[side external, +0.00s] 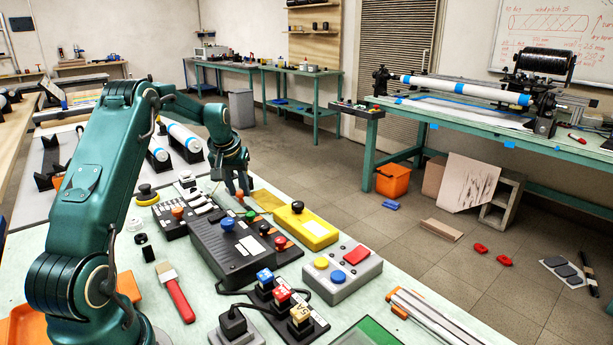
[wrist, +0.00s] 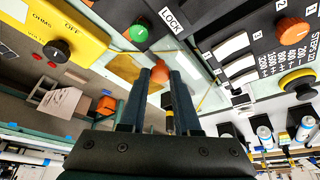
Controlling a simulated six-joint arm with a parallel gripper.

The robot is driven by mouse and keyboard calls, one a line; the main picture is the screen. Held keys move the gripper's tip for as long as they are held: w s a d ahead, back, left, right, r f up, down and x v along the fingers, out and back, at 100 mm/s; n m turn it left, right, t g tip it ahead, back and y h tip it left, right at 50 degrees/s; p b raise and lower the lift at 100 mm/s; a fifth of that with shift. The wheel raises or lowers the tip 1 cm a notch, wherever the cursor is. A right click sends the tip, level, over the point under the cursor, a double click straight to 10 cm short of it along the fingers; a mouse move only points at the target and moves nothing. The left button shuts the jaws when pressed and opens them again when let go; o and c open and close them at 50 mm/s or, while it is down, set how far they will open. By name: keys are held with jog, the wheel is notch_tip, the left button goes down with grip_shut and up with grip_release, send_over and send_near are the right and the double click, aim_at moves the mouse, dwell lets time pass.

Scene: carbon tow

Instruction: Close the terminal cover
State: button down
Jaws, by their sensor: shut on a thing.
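My gripper (side external: 239,191) is at the far end of the dark control box (side external: 233,250), pointing down. In the wrist view its two fingers (wrist: 166,82) are closed around a small orange-red knob (wrist: 158,72), whose lower part they hide. A see-through amber panel (side external: 267,200) lies beside the gripper; in the wrist view it shows left of the fingertips (wrist: 122,68). It looks like the terminal cover, but its hinge and exact angle are unclear. I cannot tell for certain whether the knob is fixed to it.
A yellow meter box (side external: 316,232) stands right of the control box, and a grey button box (side external: 342,272) stands nearer. A black switch panel (side external: 172,218) is close on the left. A red-handled brush (side external: 176,293) lies on the bench. The floor aisle is beyond the bench edge.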

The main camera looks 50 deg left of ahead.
jog(key=d, duration=1.9)
jog(key=c, duration=0.6)
grip_release()
jog(key=shift+v, duration=2.6)
